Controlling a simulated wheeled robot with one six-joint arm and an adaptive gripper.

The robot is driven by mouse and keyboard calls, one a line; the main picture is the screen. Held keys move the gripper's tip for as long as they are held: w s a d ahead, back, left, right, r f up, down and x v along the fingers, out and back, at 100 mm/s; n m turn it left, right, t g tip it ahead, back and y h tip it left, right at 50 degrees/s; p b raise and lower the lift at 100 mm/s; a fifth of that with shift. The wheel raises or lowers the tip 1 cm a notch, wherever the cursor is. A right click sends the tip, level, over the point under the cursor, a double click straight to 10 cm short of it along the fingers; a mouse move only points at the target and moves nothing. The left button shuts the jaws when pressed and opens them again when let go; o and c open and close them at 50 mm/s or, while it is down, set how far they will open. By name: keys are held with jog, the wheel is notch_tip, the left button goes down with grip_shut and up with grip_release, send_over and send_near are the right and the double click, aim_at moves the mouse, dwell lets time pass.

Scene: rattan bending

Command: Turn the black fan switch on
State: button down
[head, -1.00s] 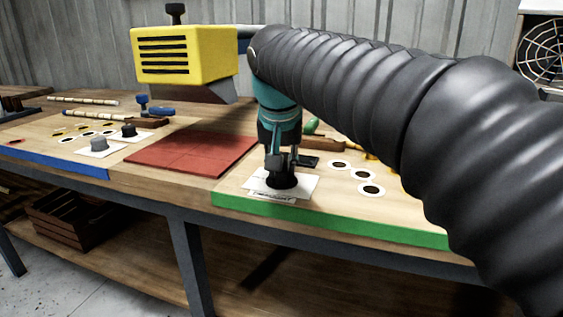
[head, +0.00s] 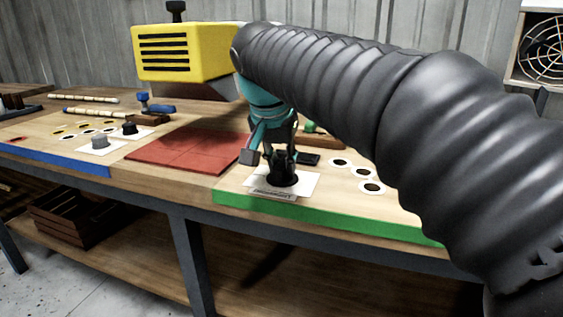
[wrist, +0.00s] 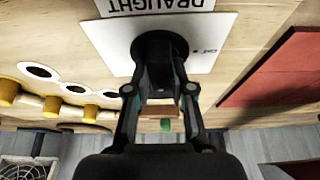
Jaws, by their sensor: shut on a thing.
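A black fan switch, a round knob (head: 284,180), stands on a white plate (head: 305,186) near the green front edge of the bench. Its label reads "DRAUGHT", upside down in the wrist view. My gripper (head: 283,170) points down and is shut on the knob. The wrist view shows both fingers closed around the knob (wrist: 152,42), hiding part of it. Small lettering that looks like "Off" is printed on the plate beside it. A fan (head: 545,50) in a pale frame is at the far right; I cannot tell whether it spins.
A red mat (head: 190,150) lies left of the plate. Beyond it are a grey knob (head: 100,142) and another black knob (head: 129,129). White-ringed holes (head: 372,187) lie to the right.

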jog(key=c, duration=1)
grip_release()
jog(key=v, duration=1.2)
